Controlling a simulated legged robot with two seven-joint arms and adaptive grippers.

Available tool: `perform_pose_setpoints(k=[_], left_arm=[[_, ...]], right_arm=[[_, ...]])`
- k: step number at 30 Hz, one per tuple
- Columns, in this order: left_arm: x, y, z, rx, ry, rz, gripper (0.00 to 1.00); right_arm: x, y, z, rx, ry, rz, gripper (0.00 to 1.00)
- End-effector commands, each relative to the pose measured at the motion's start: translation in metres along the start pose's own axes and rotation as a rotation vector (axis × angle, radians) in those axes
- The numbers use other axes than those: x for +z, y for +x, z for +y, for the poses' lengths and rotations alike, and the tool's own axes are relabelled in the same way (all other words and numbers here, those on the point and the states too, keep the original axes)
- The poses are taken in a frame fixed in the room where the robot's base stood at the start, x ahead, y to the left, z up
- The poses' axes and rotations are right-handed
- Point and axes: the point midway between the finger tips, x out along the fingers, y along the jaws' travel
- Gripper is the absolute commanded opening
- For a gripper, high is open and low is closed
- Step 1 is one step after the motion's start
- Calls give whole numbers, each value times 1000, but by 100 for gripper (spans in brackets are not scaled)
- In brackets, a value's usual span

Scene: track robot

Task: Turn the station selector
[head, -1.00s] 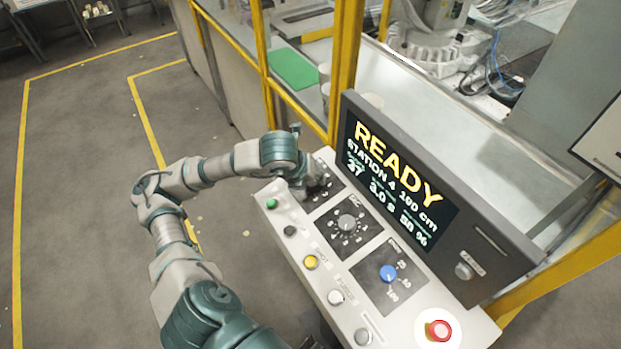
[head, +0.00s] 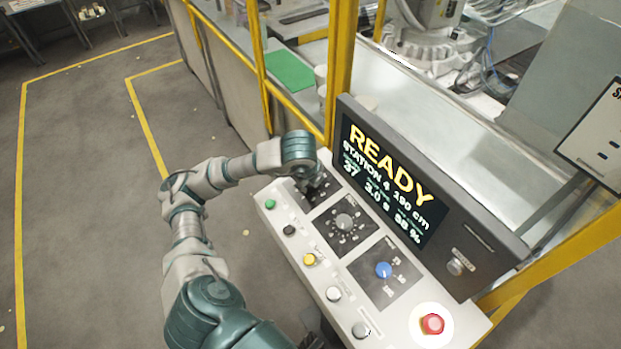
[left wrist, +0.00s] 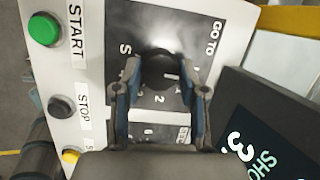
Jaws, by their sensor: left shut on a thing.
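The station selector (left wrist: 160,70) is a dark round knob on a black plate with numbers, at the far left end of the console. In the left wrist view my left gripper (left wrist: 160,82) has its two fingers on either side of the knob, shut on it. In the head view my left gripper (head: 312,186) is over that plate and mostly hides the knob. The display (head: 385,185) reads READY and STATION 4. My right gripper is not in view.
A grey knob (head: 345,222) and a blue knob (head: 383,270) sit on neighbouring plates. The green START button (left wrist: 44,29), a black STOP button (left wrist: 61,106) and a yellow button (head: 309,259) line the front edge. A red button (head: 432,324) is at the right end. Yellow fence posts stand behind.

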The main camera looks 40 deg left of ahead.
Motion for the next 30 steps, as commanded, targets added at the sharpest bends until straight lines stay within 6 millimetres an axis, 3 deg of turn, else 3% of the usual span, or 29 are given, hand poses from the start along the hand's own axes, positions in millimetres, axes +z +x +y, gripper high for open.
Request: perform_pose_setpoints(k=[9,21,22,24,30], left_arm=[[2,0,1,22,-66,-9,7],[3,1,1,24,-70,-10,7],[3,1,2,24,-70,-10,49],[3,1,1,23,-70,-9,66],[1,0,0,21,-69,-7,67]], right_arm=[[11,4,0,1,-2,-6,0],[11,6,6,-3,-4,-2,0],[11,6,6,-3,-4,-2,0],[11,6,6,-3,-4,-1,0],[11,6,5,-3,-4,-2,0]])
